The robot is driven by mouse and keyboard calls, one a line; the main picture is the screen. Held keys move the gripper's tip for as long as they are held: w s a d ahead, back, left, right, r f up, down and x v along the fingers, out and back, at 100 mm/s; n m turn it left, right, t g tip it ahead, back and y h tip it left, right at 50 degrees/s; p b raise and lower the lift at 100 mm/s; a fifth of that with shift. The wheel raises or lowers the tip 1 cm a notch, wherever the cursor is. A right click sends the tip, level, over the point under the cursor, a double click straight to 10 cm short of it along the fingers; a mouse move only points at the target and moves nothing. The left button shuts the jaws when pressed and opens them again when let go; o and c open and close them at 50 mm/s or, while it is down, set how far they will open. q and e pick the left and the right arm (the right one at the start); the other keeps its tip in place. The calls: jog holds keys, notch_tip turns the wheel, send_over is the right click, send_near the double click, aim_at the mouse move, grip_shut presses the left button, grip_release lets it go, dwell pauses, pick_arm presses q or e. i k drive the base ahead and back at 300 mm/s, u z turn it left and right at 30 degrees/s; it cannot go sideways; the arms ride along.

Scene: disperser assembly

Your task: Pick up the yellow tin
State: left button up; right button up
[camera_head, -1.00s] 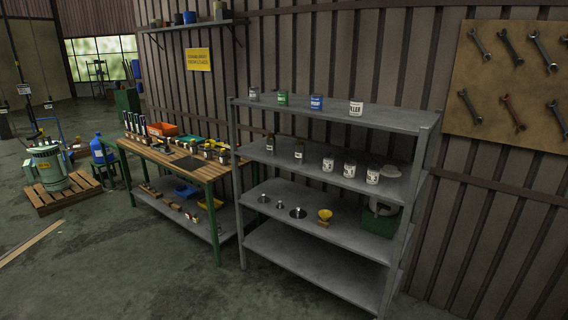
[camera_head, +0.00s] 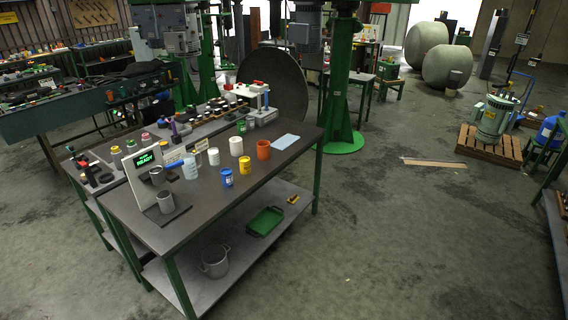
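The yellow tin (camera_head: 245,165) stands upright on the dark top of a workbench (camera_head: 270,178) left of the middle of the head view. A blue tin (camera_head: 227,177) stands just left of it and nearer the front edge. An orange-red cup (camera_head: 263,149) stands behind it to the right, and a white cup (camera_head: 236,146) stands behind it. Nothing hides the yellow tin. Neither of my grippers shows in this view.
A lower shelf holds a green tray (camera_head: 265,221) and a pot (camera_head: 215,261). A green column (camera_head: 342,90) stands behind the bench. Open floor lies to the right, with a pallet (camera_head: 490,147) beyond.

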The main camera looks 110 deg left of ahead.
aim_at(245, 165)
jog(key=u, duration=2.1)
